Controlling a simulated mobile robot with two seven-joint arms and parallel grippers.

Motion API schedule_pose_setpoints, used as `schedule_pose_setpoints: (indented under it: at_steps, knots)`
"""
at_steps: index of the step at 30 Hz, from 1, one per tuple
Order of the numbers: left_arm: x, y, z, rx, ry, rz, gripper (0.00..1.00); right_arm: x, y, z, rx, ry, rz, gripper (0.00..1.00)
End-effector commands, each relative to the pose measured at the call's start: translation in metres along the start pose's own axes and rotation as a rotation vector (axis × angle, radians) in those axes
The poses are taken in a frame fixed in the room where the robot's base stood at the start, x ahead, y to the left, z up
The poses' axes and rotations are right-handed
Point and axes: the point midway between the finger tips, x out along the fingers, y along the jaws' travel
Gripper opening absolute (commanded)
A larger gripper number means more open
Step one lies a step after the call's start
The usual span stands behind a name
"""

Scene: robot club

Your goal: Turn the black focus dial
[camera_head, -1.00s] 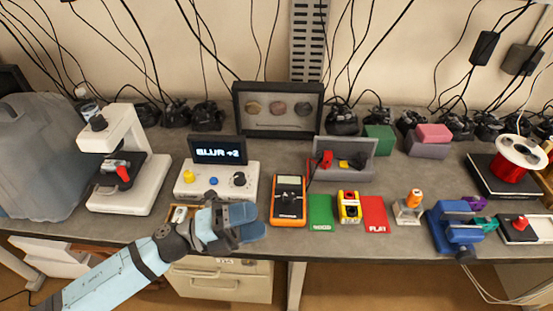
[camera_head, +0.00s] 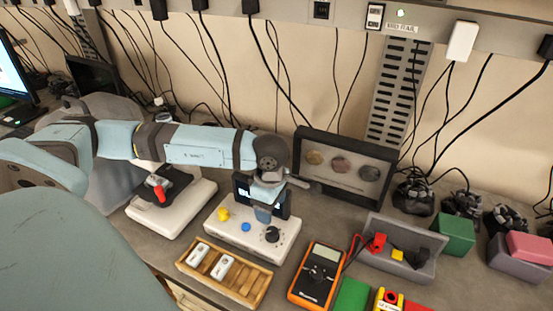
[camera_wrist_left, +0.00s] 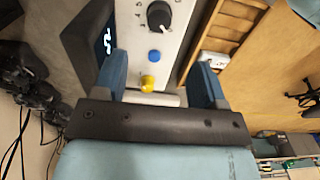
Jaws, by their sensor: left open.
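The black focus dial (camera_head: 272,234) sits at the right end of the white control box (camera_head: 225,233), which also has a yellow knob (camera_head: 223,214) and a blue button (camera_head: 246,227). The dial also shows in the left wrist view (camera_wrist_left: 158,17), with a light pointer mark and printed scale marks around it. My left gripper (camera_head: 264,212) hangs above the back of the box, pointing down, apart from the dial. In the left wrist view its blue fingers (camera_wrist_left: 158,62) are spread and empty, with the dial beyond their tips. My gripper partly hides the dark display (camera_head: 243,190). My right gripper is out of view.
A wooden tray (camera_head: 190,266) with small white parts lies in front of the box. An orange multimeter (camera_head: 318,273) lies to its right, a microscope base (camera_head: 175,208) to its left. A framed case (camera_head: 345,166) stands behind, close to my wrist.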

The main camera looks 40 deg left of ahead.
Motion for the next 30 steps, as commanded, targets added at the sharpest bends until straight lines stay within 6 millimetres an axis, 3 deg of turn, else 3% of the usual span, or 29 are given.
schedule_pose_setpoints:
  at_steps: [9, 15, 28, 30]
  knots:
    - [0.067, -0.001, 0.002, 0.000, -0.004, -0.004, 0.66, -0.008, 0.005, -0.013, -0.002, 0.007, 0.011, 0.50]
    - [0.094, -0.001, 0.002, 0.000, -0.006, -0.003, 0.66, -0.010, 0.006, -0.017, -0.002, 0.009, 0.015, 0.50]
    - [0.104, 0.000, 0.002, 0.000, -0.006, 0.000, 0.66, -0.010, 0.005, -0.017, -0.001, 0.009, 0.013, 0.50]
    - [0.104, 0.000, 0.002, 0.000, -0.007, 0.000, 0.50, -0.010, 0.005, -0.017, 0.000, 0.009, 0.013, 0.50]
